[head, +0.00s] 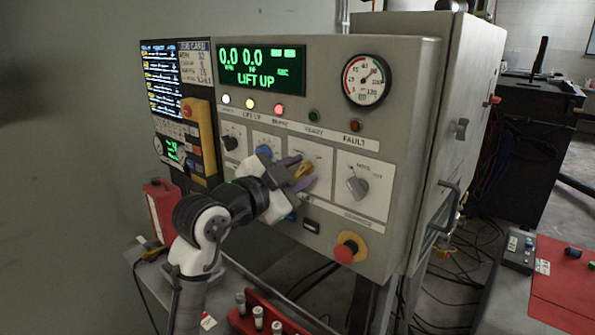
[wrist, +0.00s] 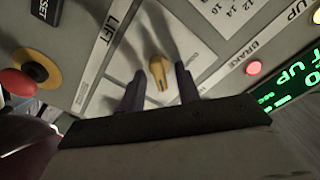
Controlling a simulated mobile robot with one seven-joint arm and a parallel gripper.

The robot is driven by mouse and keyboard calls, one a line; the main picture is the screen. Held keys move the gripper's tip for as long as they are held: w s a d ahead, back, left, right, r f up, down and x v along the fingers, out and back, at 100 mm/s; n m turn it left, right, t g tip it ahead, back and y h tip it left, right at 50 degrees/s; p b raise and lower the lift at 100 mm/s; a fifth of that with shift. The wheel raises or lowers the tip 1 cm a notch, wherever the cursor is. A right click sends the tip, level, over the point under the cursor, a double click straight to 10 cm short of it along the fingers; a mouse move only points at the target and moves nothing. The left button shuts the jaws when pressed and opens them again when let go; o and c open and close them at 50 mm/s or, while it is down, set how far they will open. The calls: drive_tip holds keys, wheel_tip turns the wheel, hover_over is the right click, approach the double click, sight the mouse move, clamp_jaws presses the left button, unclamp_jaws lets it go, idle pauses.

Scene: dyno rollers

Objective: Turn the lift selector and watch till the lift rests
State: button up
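The lift selector is a yellow knob (head: 304,170) on the grey control panel (head: 411,130). It also shows in the wrist view (wrist: 158,72), near the LIFT label. My gripper (head: 298,173) is at the panel with its two dark fingers on either side of the knob. In the wrist view the gripper (wrist: 160,80) is open, with a visible gap between each finger and the knob. The green display (head: 261,66) reads 0.0, 0.0 and LIFT UP. White, yellow and red lamps beneath it are lit. The lift itself is not in view.
A grey knob (head: 357,187) sits right of the selector, and a blue knob (head: 264,151) to its left, close to my gripper. A red emergency button (head: 346,252) is below. A round gauge (head: 366,80) is at the upper right. A red tool rack (head: 262,318) stands below the arm.

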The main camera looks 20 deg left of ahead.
drive_tip(key=c, duration=0.7)
